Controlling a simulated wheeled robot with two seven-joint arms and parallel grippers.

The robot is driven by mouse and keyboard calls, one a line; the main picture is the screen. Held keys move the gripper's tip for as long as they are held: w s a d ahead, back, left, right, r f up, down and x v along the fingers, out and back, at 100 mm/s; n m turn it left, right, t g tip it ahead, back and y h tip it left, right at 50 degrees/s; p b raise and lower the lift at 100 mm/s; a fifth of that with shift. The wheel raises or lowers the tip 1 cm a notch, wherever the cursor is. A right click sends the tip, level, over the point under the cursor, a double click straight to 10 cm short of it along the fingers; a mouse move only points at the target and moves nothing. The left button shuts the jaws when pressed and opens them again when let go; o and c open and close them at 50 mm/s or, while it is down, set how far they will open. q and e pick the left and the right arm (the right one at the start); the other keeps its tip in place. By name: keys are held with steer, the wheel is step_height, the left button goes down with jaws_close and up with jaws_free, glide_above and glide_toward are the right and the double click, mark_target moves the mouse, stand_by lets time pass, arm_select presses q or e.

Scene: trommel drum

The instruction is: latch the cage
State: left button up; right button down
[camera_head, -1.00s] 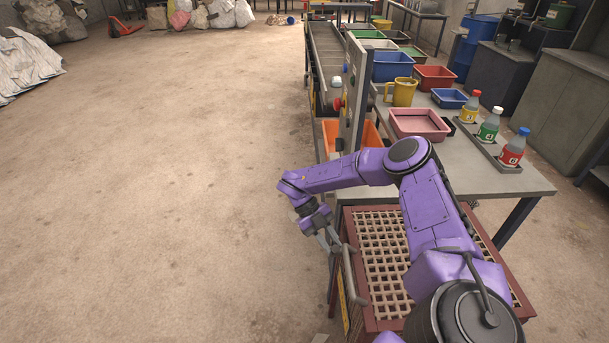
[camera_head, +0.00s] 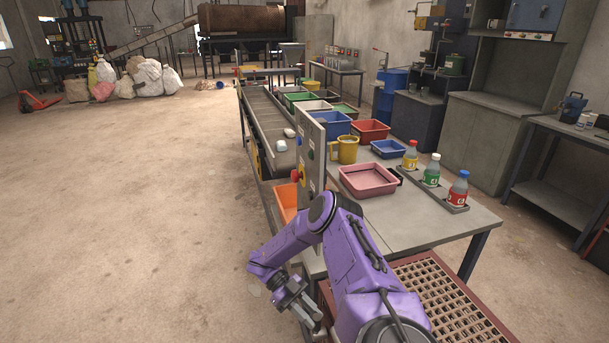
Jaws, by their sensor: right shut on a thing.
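The cage (camera_head: 462,306) is a reddish-brown frame with a pale grid top at the bottom right. My right arm crosses in front of it and hides much of its left part. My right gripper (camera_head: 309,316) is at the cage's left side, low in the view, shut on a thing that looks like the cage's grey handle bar. The fingertips and the handle are small and partly hidden, so the exact hold is hard to see. I cannot make out the latch. My left gripper is not in view.
A grey table (camera_head: 425,215) beyond the cage carries bins, a yellow mug (camera_head: 345,150) and capped bottles (camera_head: 432,172). A control panel (camera_head: 311,155) stands upright beside the conveyor (camera_head: 270,118). A rusty drum (camera_head: 240,20) is at the back. The floor (camera_head: 120,220) at left is clear.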

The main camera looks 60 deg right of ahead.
stand_by(0.3)
steer(key=c, duration=0.9)
jaws_free()
steer(key=b+v, duration=0.3)
steer(key=v, duration=0.7)
steer(key=shift+w+d+r+b, duration=0.1)
steer(key=shift+w+b, duration=0.2)
